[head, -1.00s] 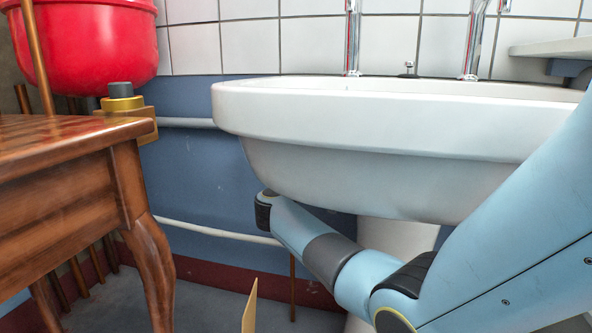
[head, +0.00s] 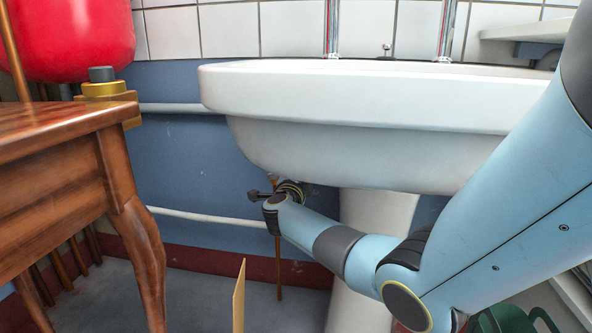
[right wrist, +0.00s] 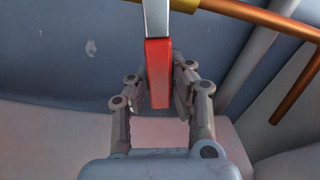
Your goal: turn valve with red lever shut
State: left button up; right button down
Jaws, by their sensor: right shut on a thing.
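The lever (right wrist: 158,75) shows in the right wrist view, with a red sleeve at its near end and a bare grey metal shank above. My right gripper (right wrist: 164,96) has its fingers on either side of the red sleeve, shut on it. In the head view my right gripper (head: 262,195) is under the left part of the sink, where the lever cannot be made out. The valve body is not clearly visible. A copper pipe (right wrist: 262,16) runs beside the lever's upper end. My left gripper is not in view.
The white sink (head: 350,95) overhangs my right gripper, and its pedestal (head: 372,235) stands to the right. A wooden table (head: 60,150) is at the left. A white wall pipe (head: 205,217) runs behind. A thin upright board (head: 239,297) stands below, near the front.

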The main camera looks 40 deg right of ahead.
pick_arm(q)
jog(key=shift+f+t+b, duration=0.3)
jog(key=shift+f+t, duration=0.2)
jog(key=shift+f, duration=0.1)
pick_arm(e)
jog(key=shift+s+f+m, duration=0.15)
jog(key=shift+f+m, duration=0.7)
jog(key=shift+m, duration=0.05)
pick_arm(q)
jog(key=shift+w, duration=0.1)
pick_arm(e)
jog(key=c, duration=1.2)
grip_release()
jog(key=shift+o, duration=0.2)
jog(key=shift+r, duration=0.1)
jog(key=v, duration=1.2)
jog(key=shift+d, duration=0.1)
